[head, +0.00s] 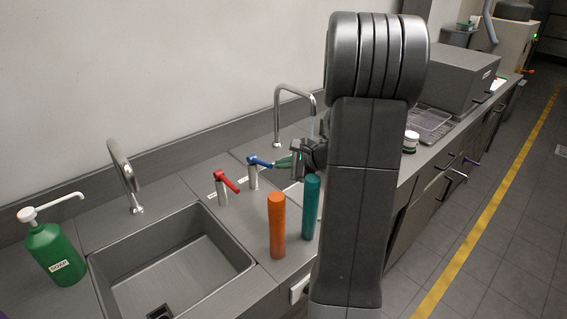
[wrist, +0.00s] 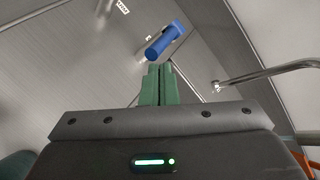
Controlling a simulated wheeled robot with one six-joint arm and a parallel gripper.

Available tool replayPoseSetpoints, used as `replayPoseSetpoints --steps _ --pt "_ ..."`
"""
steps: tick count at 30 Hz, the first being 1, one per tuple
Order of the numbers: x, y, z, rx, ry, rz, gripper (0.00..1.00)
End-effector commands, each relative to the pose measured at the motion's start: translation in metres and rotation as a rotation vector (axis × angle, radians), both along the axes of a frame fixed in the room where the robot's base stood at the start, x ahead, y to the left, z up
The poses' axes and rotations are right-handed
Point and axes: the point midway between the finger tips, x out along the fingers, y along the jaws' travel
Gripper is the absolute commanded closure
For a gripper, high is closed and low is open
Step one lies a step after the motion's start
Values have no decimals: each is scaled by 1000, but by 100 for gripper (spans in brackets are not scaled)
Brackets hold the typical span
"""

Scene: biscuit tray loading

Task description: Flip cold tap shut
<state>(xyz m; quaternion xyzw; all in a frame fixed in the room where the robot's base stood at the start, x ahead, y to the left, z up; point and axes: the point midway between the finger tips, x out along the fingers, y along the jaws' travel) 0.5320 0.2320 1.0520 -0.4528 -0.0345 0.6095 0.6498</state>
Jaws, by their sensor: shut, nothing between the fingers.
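The cold tap (head: 258,161) has a blue lever on a short steel post, on the counter right of the sink. In the wrist view the blue lever (wrist: 166,40) lies just beyond the fingertips. My gripper (head: 280,163) has green fingers, shut and empty, close to the right end of the blue lever. In the wrist view the shut gripper (wrist: 160,70) points at the lever's near end; I cannot tell whether they touch. A red-levered tap (head: 227,182) stands left of the blue one.
An orange cylinder (head: 277,225) and a teal cylinder (head: 311,207) stand upright on the counter in front of the taps. A curved spout (head: 277,115) rises behind my gripper. The sink (head: 170,262) and green soap bottle (head: 55,253) are at left.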

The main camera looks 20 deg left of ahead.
Motion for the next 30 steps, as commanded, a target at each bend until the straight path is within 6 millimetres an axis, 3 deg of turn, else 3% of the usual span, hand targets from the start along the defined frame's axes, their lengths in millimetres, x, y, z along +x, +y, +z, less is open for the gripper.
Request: replayPoseSetpoints --steps 23,30 --pt "12 22 47 -19 10 1 100" --pt "12 22 46 -20 13 0 100"
